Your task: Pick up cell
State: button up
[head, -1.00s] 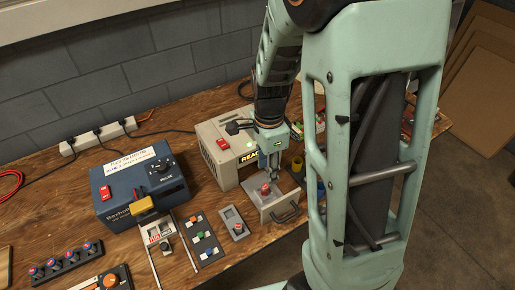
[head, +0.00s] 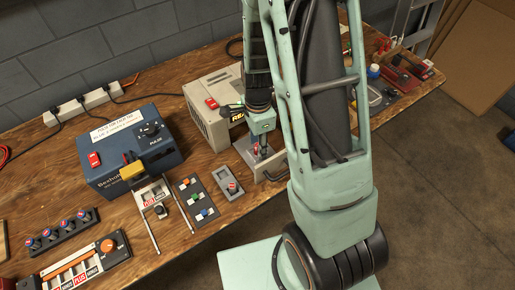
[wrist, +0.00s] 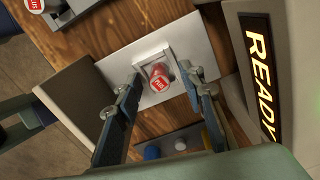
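The cell (wrist: 159,77) is a short red cylinder with a white-lettered end, standing in a pale square socket on the charger's pulled-out drawer (wrist: 188,38). In the wrist view my gripper (wrist: 162,72) is open, with one fingertip on each side of the cell and gaps visible. In the head view my gripper (head: 259,148) hangs over the drawer (head: 273,171), and a bit of red shows beneath it. A second red-topped cell (head: 232,187) sits in a small grey holder (head: 226,173) left of the drawer; its lettered end also shows at the wrist view's upper left (wrist: 35,5).
The beige charger (head: 207,111) with a lit READY sign stands close beside my gripper. A blue tester box (head: 140,160), a switch panel (head: 189,187) and a row of several red-and-blue-topped cells (head: 62,230) lie to the left. Tools clutter the bench's right.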

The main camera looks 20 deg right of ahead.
jog(key=shift+f, duration=0.2)
grip_shut()
jog(key=shift+r, duration=0.15)
